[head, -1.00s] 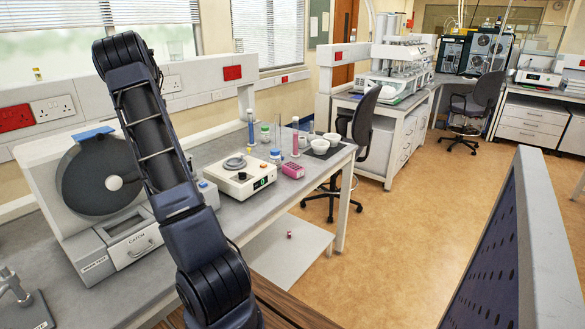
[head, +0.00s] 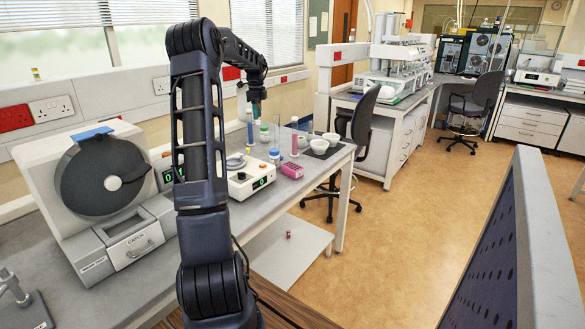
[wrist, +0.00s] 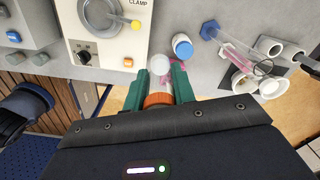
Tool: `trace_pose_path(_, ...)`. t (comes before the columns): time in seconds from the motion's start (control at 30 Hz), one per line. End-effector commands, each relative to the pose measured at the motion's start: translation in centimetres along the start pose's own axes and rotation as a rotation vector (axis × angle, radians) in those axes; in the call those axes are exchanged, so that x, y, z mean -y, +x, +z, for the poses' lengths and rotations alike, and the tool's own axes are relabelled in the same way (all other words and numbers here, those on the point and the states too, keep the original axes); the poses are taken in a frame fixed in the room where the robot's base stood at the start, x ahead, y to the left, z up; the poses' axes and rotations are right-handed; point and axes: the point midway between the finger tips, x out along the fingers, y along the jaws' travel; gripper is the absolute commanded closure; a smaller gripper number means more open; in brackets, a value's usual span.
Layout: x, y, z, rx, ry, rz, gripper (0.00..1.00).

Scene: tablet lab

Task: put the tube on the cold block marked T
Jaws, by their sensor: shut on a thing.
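My gripper (wrist: 161,80), with green fingers, is shut on a tube with an orange cap (wrist: 159,99). The cap is near the palm and the pale body points away between the fingers. In the head view my gripper (head: 256,110) is above the back of the bench, over the small bottles; the tube is too small to make out there. A pink block (head: 292,171) sits at the bench's front edge, right of the white device. A bit of pink shows behind the tube in the wrist view. No letter T is readable on anything.
A white device with a round plate (head: 252,178) stands left of the pink block. A blue-capped bottle (wrist: 183,46), a pink cylinder (head: 295,139) and white bowls on a dark mat (head: 331,153) are close by.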

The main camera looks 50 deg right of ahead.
Motion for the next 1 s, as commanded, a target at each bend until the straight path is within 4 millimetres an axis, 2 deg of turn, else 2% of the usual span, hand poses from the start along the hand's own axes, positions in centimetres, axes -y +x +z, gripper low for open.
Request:
trace_pose_path(0.03, 0.3, -0.1, -2.5, 0.0, 0.032, 0.0, 0.95)
trace_pose_path(0.2, 0.8, -0.4, -9.2, 0.001, 0.115, -0.001, 0.95)
trace_pose_path(0.3, 0.9, -0.5, -12.2, 0.001, 0.153, 0.0, 0.95)
trace_pose_path(0.4, 0.8, -0.5, -14.3, 0.001, 0.179, 0.0, 0.95)
trace_pose_path(0.57, 0.7, -0.2, -15.8, 0.001, 0.198, 0.002, 0.95)
trace_pose_path(0.67, 0.7, 1.0, -16.0, 0.0, 0.201, 0.003, 0.95)
trace_pose_path(1.0, 0.6, 8.3, -15.9, 0.001, 0.2, 0.004, 0.95)
